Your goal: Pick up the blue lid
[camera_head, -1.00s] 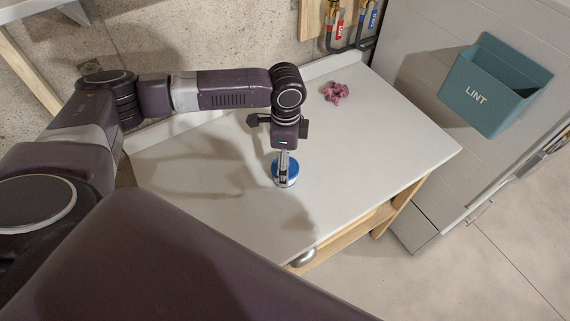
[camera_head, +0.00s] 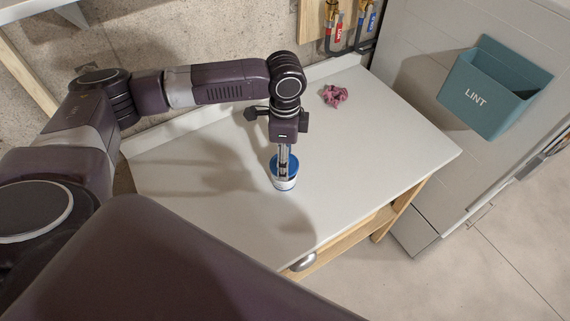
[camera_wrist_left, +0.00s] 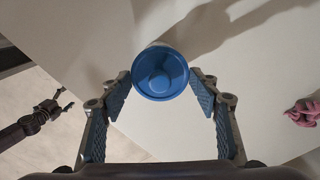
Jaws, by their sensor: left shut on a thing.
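The blue lid (camera_wrist_left: 160,73) is a round disc with a raised middle knob. It sits at the top of a white container with a blue band, and my left fingertips hide part of it in the head view (camera_head: 276,166). My left gripper (camera_head: 283,170) points straight down and is shut on the lid, with one blue-padded finger on each side in the left wrist view. The container's white side (camera_head: 285,184) shows below the fingers. Whether the lid is apart from the container I cannot tell. My right gripper (camera_wrist_left: 60,101) shows at the left wrist view's left edge, its fingers apart and empty.
The pale worktop (camera_head: 210,215) is mostly clear. A crumpled pink cloth (camera_head: 335,95) lies at its back right. A teal LINT bin (camera_head: 490,88) hangs on the grey cabinet at right. Valves with red and blue tags (camera_head: 350,28) are on the wall behind.

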